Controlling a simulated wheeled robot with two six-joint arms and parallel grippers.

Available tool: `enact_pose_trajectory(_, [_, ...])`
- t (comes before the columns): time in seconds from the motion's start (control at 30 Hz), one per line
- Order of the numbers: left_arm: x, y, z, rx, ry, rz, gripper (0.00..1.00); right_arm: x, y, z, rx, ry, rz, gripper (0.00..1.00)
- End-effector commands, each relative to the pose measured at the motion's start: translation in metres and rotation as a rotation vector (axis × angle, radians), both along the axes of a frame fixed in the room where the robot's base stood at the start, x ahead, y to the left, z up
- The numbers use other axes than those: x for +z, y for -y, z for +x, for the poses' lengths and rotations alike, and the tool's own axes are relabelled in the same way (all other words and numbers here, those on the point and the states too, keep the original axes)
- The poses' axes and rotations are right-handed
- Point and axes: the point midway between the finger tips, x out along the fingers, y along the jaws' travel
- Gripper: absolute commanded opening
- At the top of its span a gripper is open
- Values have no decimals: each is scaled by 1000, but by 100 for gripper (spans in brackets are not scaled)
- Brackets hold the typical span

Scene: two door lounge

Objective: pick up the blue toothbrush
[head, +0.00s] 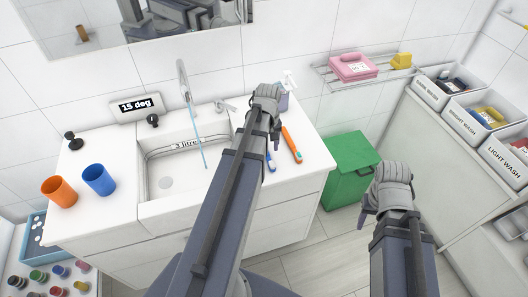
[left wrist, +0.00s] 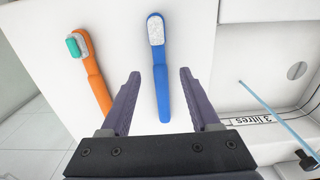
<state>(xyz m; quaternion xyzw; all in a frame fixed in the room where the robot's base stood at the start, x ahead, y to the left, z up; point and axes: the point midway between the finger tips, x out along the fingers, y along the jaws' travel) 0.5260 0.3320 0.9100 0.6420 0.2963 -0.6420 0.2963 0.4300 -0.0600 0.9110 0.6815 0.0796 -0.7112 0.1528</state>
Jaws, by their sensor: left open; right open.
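The blue toothbrush (left wrist: 160,88) lies on the white counter in the left wrist view, its white bristle head toward the top. My left gripper (left wrist: 160,74) is open, with one finger on each side of the brush's line; whether the fingers are level with the handle or above it I cannot tell. In the head view the blue toothbrush (head: 271,162) is mostly hidden behind my left arm and left gripper (head: 274,142). An orange toothbrush (head: 291,144) lies beside it, outside the fingers; it also shows in the left wrist view (left wrist: 92,75). My right gripper (head: 364,217) is open and empty, away from the counter.
The sink (head: 165,182) with its running tap is left of the brushes. A soap bottle (head: 283,100) stands behind them. A green bin (head: 349,165) is right of the counter. Orange (head: 59,191) and blue (head: 99,179) cups stand on the far left.

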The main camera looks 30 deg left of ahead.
Motion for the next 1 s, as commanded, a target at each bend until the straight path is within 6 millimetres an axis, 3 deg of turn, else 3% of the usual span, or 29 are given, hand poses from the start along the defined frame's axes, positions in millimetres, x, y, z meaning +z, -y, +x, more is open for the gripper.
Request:
enact_pose_trajectory(0.03, [-14, 2, -2, 0, 0, 0, 62, -14, 0, 0, 0, 0, 0, 50])
enact_pose_trajectory(0.17, [-27, 1, -1, 0, 0, 0, 62, -27, 0, 0, 0, 0, 0, 50])
enact_pose_trajectory(0.47, [-27, 1, -1, 0, 0, 0, 62, -27, 0, 0, 0, 0, 0, 50])
enact_pose_trajectory(1.0, [-27, 1, -1, -1, 0, 0, 3, -27, 0, 0, 0, 0, 0, 50])
